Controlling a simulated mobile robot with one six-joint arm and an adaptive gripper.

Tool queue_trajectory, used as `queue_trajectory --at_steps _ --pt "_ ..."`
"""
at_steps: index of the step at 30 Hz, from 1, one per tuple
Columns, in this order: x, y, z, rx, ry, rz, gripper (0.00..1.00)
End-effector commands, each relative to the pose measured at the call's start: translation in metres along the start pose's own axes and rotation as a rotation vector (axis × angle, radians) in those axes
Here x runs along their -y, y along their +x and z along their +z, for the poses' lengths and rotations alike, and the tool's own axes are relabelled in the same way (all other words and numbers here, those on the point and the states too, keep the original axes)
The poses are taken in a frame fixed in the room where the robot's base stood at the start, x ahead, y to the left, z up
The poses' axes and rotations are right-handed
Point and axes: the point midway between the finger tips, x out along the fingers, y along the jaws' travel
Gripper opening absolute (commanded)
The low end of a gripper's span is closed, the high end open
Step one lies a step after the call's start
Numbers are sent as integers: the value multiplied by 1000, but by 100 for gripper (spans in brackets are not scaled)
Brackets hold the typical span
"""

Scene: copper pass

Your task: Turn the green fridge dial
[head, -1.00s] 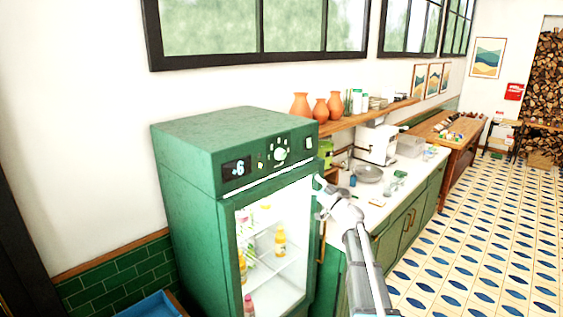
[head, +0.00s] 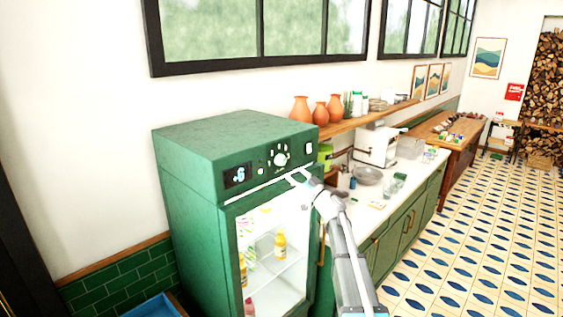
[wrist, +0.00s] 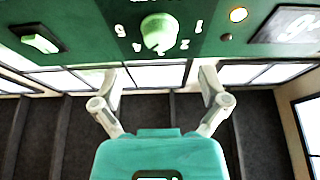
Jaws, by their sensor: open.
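The green fridge (head: 190,190) stands at the left in the head view, with a lit glass door. Its dial (head: 280,159) is a pale round knob on the upper front panel, ringed by white markings. In the wrist view the dial (wrist: 159,32) is pale green and sits at the top middle, with numbers around it. My gripper (wrist: 158,78) is open, its two fingers apart below the dial in the wrist view, with nothing between them. In the head view my gripper (head: 302,179) is in front of the fridge, just below the panel and apart from the dial.
A display (head: 237,174) reading -6 is left of the dial, and a rocker switch (head: 309,147) is to its right. A wooden shelf (head: 365,115) with orange vases and a counter (head: 385,195) with kitchenware stand right of the fridge. The tiled floor (head: 480,240) is clear.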

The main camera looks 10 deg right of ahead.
Motion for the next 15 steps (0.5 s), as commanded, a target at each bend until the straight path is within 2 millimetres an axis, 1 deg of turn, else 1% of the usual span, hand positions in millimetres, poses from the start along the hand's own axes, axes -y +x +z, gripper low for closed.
queue_trajectory --at_steps 1,6,10,15 --pt "-1 11 -2 0 1 -1 94" --pt "-1 36 -2 0 0 -1 94" --pt "-1 50 -2 0 0 0 94" --pt "0 60 -1 0 0 -1 94"
